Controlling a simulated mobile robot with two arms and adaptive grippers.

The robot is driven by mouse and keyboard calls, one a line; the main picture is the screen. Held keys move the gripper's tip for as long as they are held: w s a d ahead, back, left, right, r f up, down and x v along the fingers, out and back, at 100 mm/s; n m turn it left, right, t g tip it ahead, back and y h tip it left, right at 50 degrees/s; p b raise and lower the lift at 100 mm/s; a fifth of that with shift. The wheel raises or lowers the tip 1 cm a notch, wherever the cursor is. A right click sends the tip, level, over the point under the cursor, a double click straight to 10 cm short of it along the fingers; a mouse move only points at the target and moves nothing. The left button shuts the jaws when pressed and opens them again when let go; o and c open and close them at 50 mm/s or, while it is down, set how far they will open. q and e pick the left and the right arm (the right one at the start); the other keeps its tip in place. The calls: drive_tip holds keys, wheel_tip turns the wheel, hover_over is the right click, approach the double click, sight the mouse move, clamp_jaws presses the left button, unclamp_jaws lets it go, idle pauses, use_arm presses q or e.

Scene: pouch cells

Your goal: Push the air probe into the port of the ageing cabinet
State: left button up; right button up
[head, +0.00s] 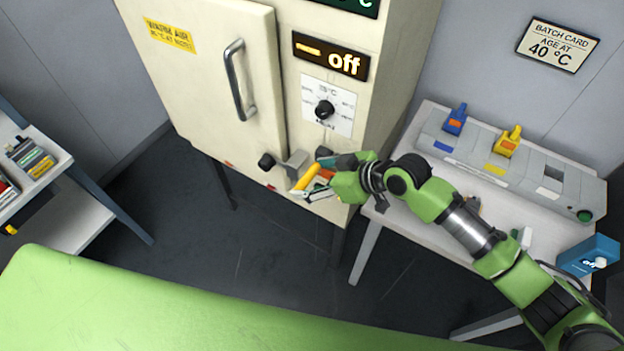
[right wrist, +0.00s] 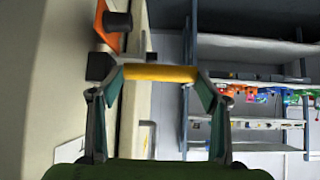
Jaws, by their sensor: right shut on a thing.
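The ageing cabinet (head: 225,90) is a cream box with a handled door, at the upper left of the head view; its pale side fills the left of the right wrist view (right wrist: 45,80). My right gripper (head: 314,178) is at the cabinet's lower front, below the dial. It is shut on a yellow bar, which looks like the air probe (head: 305,177). In the right wrist view the bar (right wrist: 160,73) spans crosswise between the two fingertips. I cannot make out the port or whether the probe touches it. My left gripper is not in view.
The cabinet display (head: 331,56) reads "off". A side table (head: 480,205) on the right holds a grey rack (head: 465,158) and a blue box (head: 588,256). Dark floor lies open below.

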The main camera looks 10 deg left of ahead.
drive_tip(key=shift+w+d, duration=0.2)
drive_tip(key=shift+w, duration=0.2)
drive_tip(key=o, duration=1.2)
drive_tip(key=shift+w, duration=0.15)
drive_tip(key=v, duration=1.2)
